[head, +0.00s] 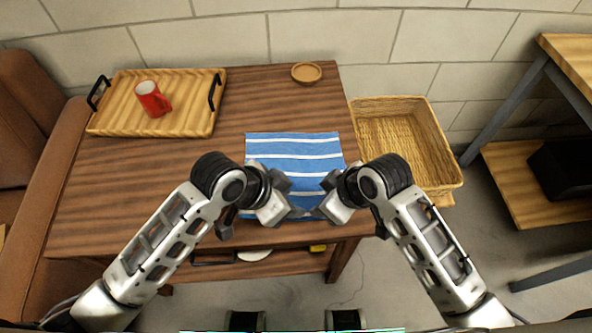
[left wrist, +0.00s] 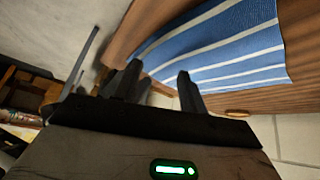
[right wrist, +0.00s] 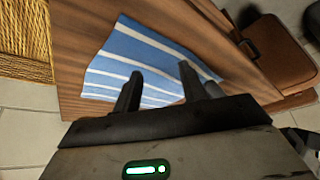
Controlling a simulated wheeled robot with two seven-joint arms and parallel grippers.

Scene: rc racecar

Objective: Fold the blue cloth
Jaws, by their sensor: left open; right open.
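The blue cloth (head: 292,147) with white stripes lies spread flat on the wooden table near its front right part. Its near part is partly hidden behind my grippers in the head view. My left gripper (head: 296,205) is open and empty over the near left part of the cloth. My right gripper (head: 322,205) is open over the near right part, close to the left one. The cloth also shows in the left wrist view (left wrist: 225,45), beyond the open fingers (left wrist: 158,82), and in the right wrist view (right wrist: 140,55), beyond the open fingers (right wrist: 158,85).
A wooden tray (head: 190,120) with black handles holds a red mug (head: 152,98) at the back left of the table (head: 110,190). A small round wooden dish (head: 306,72) sits at the back. A wicker basket (head: 440,160) stands right of the table. A brown sofa (head: 40,150) is at left.

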